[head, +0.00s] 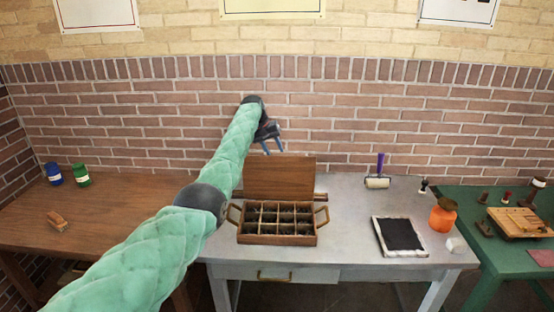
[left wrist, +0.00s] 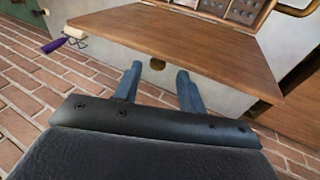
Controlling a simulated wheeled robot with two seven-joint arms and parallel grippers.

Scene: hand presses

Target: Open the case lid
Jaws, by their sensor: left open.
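The wooden case (head: 277,239) stands on the grey table, with several compartments holding small dark pieces. Its lid (head: 280,175) is raised and stands up along the back of the case. My left gripper (head: 273,152) is open and empty, fingers pointing down just above the lid's top edge. In the left wrist view, the lid (left wrist: 185,38) spans the upper part, and the open left gripper (left wrist: 159,70) has its fingertips by the lid's near edge. I cannot tell whether they touch it. My right gripper is out of view.
On the grey table (head: 350,225), a purple-handled roller (head: 378,180), a black slab in a white frame (head: 399,236) and an orange jar (head: 442,216) stand right of the case. A brown table (head: 120,205) is at left, a green one at right. A brick wall (head: 340,120) stands behind.

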